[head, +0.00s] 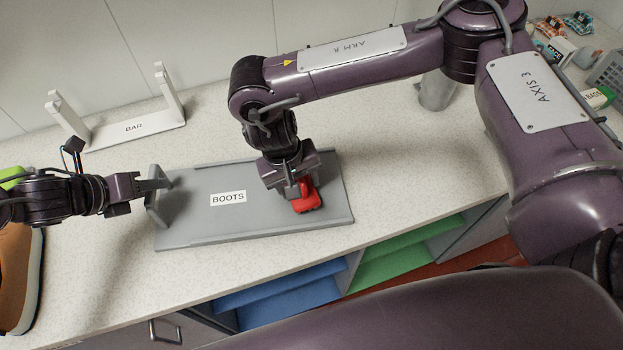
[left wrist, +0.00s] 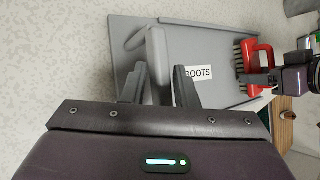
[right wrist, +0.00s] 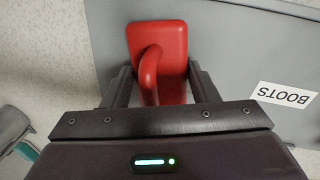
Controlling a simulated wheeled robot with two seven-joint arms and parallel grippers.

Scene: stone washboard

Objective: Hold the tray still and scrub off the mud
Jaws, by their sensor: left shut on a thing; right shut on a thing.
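The grey tray (head: 195,190), labelled BOOTS, lies flat on the speckled counter. My left gripper (head: 150,187) is shut on the tray's handle at its left end; the handle also shows between the fingers in the left wrist view (left wrist: 157,65). My right gripper (head: 298,185) is shut on the handle of a red brush (head: 307,198) over the right part of the tray. No mud is visible; the area under the brush is hidden.
A white rack labelled BAR (head: 135,128) stands behind the tray at the left. An orange-brown object (head: 15,270) is at the left edge. A grey cylinder (head: 437,90) and small items stand at the back right. Blue and green shelves lie below the counter's front edge.

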